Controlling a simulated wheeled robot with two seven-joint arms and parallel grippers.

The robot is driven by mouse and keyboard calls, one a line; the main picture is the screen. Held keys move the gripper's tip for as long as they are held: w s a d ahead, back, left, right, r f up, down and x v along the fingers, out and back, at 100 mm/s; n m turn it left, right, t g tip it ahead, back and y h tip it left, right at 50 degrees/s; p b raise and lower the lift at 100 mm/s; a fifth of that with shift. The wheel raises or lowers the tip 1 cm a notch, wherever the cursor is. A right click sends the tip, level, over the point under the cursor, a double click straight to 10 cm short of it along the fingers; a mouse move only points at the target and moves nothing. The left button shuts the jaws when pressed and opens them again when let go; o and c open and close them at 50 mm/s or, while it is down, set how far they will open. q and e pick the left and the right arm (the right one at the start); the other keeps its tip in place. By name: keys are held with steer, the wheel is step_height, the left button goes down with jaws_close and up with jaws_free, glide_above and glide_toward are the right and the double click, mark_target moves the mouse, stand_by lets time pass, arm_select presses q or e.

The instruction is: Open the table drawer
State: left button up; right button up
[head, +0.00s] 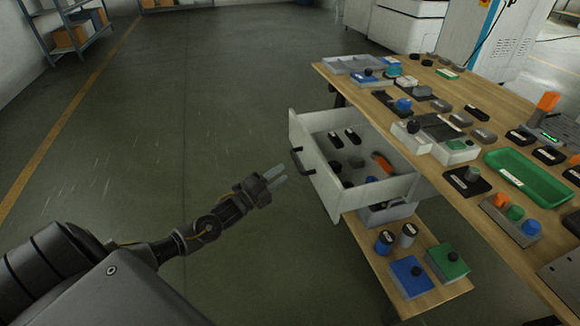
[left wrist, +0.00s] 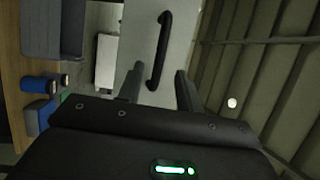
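The white table drawer (head: 321,184) stands well pulled out from under the wooden table in the head view, showing its contents. Its dark bar handle (head: 301,160) is on the front panel. My left gripper (head: 281,174) is just in front of that panel, near the handle and seemingly a little apart from it. In the left wrist view the handle (left wrist: 161,50) lies ahead of my left gripper (left wrist: 160,78), whose two fingers are spread with nothing visibly held. My right gripper is not in view.
The drawer holds several dark items and an orange one (head: 382,162). The wooden table (head: 480,207) is crowded, with a green tray (head: 535,184). A lower shelf (head: 437,292) carries blue and green blocks. The floor (head: 200,110) to the left is clear.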

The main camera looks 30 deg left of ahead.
arm_select(q)
steer(key=shift+v, duration=1.4)
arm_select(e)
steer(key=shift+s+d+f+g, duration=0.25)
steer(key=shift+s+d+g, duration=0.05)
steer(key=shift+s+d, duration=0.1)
